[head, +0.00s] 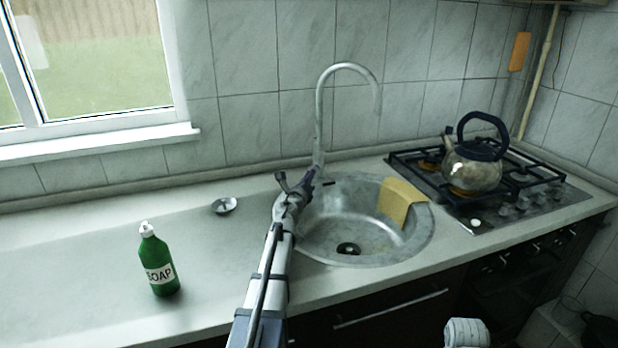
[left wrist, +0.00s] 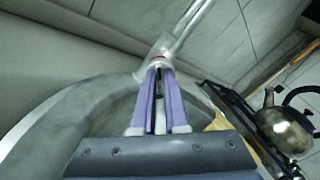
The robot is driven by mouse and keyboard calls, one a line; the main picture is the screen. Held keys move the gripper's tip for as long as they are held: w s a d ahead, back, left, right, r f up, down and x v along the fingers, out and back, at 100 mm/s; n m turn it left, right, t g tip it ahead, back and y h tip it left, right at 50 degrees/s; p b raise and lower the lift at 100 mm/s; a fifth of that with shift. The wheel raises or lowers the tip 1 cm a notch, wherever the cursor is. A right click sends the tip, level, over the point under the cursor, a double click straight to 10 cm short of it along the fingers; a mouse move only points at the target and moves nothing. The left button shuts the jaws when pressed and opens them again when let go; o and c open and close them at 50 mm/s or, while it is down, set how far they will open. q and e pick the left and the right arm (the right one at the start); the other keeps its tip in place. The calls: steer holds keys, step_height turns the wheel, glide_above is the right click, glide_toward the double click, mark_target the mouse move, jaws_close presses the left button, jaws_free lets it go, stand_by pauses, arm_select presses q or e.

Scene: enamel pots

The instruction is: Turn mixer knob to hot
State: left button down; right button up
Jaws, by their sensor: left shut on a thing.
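The mixer tap (head: 320,120) is a tall, curved metal spout standing at the back edge of the round steel sink (head: 380,245). My left gripper (head: 308,184) reaches across the counter to the tap's base. In the left wrist view, the purple fingers of my left gripper (left wrist: 159,72) are closed at the tap's base, on the mixer knob (left wrist: 158,58), beside a small red mark. The gripper hides most of the knob, so its exact turn cannot be told.
A yellow cloth (head: 398,202) hangs over the sink's right rim. A kettle (head: 472,170) stands on the gas hob (head: 530,195) at the right. A green soap bottle (head: 158,262) and a small metal dish (head: 224,206) are on the counter at the left.

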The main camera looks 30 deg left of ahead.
arm_select(q)
steer(key=c, duration=0.9)
jaws_free()
steer(key=shift+c, duration=0.2)
steer(key=v, duration=0.8)
